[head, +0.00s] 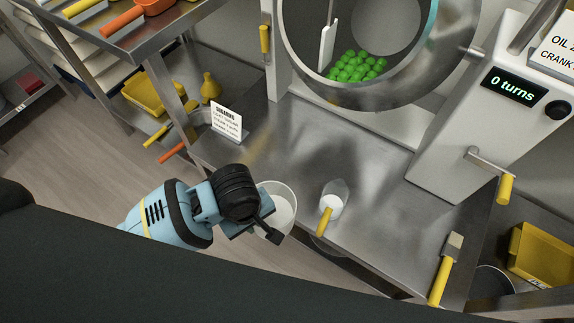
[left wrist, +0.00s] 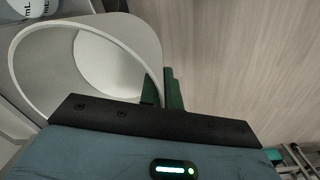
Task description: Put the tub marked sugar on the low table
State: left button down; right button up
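A white open tub (head: 286,196) hangs at the front edge of the steel bench, beside my left gripper (head: 268,228). Its marking does not show in either view, so I cannot tell whether it reads sugar. In the left wrist view the tub (left wrist: 40,62) is large and tilted, with a pale inside. My left gripper (left wrist: 162,92) has its two dark green fingers close together on the tub's near wall. My right gripper is not in view. I cannot pick out a low table for certain.
A clear scoop with white contents and yellow handle (head: 326,220) lies on the steel bench (head: 370,235). A sign card (head: 227,119), a drum with green balls (head: 357,67) and a crank machine (head: 480,110) stand behind. A yellow-handled scraper (head: 442,275) lies right. Wood floor (head: 70,160) is open at left.

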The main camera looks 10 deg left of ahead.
pick_arm(q)
jog(key=shift+w+a, duration=0.15)
jog(key=shift+w, duration=0.15)
jog(key=w+a+b, duration=0.1)
jog(key=w, duration=0.3)
jog(key=w+a+f+b, duration=0.1)
jog(key=w+a, duration=0.1)
jog(key=w, duration=0.3)
jog(key=w+a+b, duration=0.1)
jog(key=w, duration=0.4)
jog(key=shift+w+a+f, duration=0.1)
jog(key=shift+a+f, duration=0.15)
jog(key=shift+w+a, duration=0.1)
jog(key=shift+w, duration=0.2)
jog(key=shift+f+b, duration=0.8)
jog(key=shift+f, duration=0.95)
jog(key=c, duration=2.1)
grip_release()
jog(key=shift+f, duration=0.15)
jog(key=o, duration=0.5)
jog(key=shift+s, duration=0.1)
